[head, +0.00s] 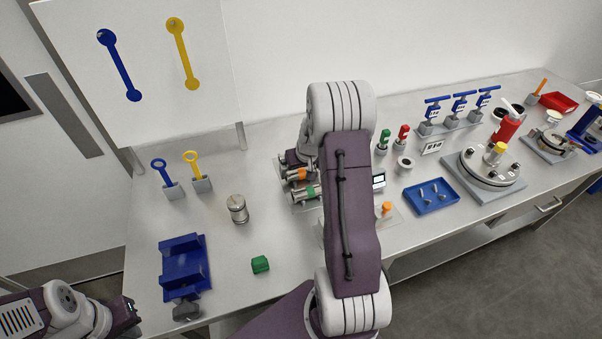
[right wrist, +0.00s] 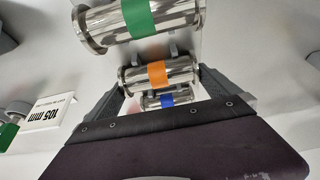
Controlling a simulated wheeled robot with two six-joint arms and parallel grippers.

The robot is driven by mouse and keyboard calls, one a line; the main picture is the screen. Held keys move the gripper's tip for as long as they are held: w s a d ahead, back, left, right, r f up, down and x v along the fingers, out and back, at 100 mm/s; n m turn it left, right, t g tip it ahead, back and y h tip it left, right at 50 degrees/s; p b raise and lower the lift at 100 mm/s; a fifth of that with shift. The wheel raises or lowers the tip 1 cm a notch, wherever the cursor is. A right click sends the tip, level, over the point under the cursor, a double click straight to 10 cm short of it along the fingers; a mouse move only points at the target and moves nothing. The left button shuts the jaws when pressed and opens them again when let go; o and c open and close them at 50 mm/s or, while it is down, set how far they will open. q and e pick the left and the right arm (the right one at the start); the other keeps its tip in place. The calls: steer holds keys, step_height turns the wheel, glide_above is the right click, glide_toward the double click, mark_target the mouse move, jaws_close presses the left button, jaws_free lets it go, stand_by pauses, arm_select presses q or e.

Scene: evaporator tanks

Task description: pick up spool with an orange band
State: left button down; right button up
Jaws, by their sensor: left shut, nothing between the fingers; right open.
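The spool with an orange band (right wrist: 158,75) is a shiny metal cylinder with flanged ends. In the right wrist view it lies across the space at my right gripper's fingertips (right wrist: 160,84). The gripper is open, one finger near each end of the spool; I cannot tell whether they touch it. In the head view the orange-banded spool (head: 299,174) is partly hidden by my right arm. A green-banded spool (right wrist: 140,18) and a blue-banded spool (right wrist: 168,100) lie parallel on either side. My left gripper (head: 133,307) is shut and empty at the lower left, away from the spools.
A metal canister (head: 237,209), a green block (head: 260,264) and a blue holder (head: 184,265) stand left of the spools. A blue tray (head: 432,196) is to the right. A "105 mm" sign (right wrist: 55,112) stands close by. The bench around the canister is clear.

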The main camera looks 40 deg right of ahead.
steer(key=shift+w+f, duration=0.15)
steer(key=c, duration=1.3)
